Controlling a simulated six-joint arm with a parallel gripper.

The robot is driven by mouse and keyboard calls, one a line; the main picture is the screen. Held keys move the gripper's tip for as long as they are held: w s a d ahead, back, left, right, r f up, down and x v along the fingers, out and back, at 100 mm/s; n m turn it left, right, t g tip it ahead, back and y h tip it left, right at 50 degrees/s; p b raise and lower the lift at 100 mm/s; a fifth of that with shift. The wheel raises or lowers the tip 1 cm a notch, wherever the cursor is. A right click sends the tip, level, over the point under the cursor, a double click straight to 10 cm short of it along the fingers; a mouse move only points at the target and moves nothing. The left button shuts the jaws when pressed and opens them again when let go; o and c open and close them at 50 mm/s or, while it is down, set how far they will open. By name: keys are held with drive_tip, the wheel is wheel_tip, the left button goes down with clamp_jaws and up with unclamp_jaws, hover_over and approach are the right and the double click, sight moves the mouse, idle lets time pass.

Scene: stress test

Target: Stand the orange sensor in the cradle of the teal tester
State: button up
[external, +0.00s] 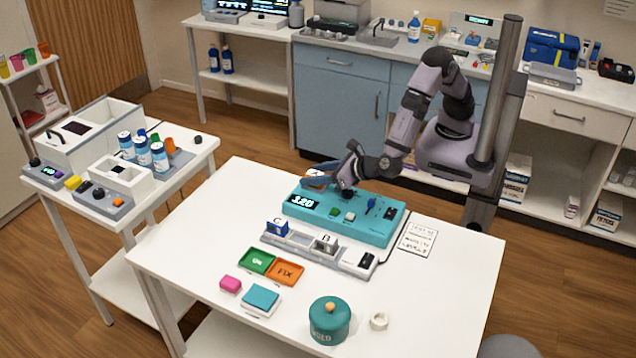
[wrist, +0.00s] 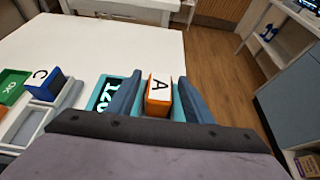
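The teal tester (external: 368,225) stands on the white table with its display lit. The orange sensor (wrist: 158,100), marked A on its pale face, appears upright at the tester's display end; its foot is hidden, so I cannot tell how it is seated. My gripper (external: 320,178) is over that end of the tester. In the wrist view, its two blue fingers (wrist: 158,88) stand either side of the sensor, with narrow gaps showing teal, so it looks open around it. In the external view, the fingers mostly hide the sensor.
A grey rack (external: 345,262) in front of the tester holds a blue sensor C (external: 278,228) and a grey sensor (external: 325,243). Green OK (external: 257,261) and orange FIX (external: 287,272) trays, a teal pot (external: 329,322) and a white ring (external: 379,321) sit nearer. The table's left side is clear.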

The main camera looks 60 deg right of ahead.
drive_tip(key=shift+r, duration=0.25)
drive_tip(key=b+v, duration=0.1)
drive_tip(key=v, duration=1.1)
drive_tip(key=shift+f, duration=0.1)
drive_tip(key=w+d+f+m+g+h, duration=0.2)
drive_tip(key=w+d+m, duration=0.15)
drive_tip(key=d, duration=0.45)
drive_tip(key=w+d+f+m+g+h, duration=0.2)
drive_tip(key=d+m+g, duration=0.1)
drive_tip(key=d+m, duration=0.3)
drive_tip(key=w+d+f+m+g+h, duration=0.1)
drive_tip(key=w+d+m+g+h, duration=0.15)
drive_tip(key=d, duration=0.65)
drive_tip(key=s+d+f+m+g+y, duration=0.2)
drive_tip(key=d+m, duration=0.6)
drive_tip(key=m, duration=0.4)
drive_tip(key=s+d+f+m+g+y, duration=0.2)
drive_tip(key=s+d+m+g+y, duration=0.1)
drive_tip(key=d+m, duration=0.6)
drive_tip(key=s+m+y, duration=0.1)
drive_tip(key=s+m, duration=0.1)
drive_tip(key=m, duration=0.1)
drive_tip(key=shift+s+f, duration=0.3)
drive_tip(key=shift+s, duration=0.05)
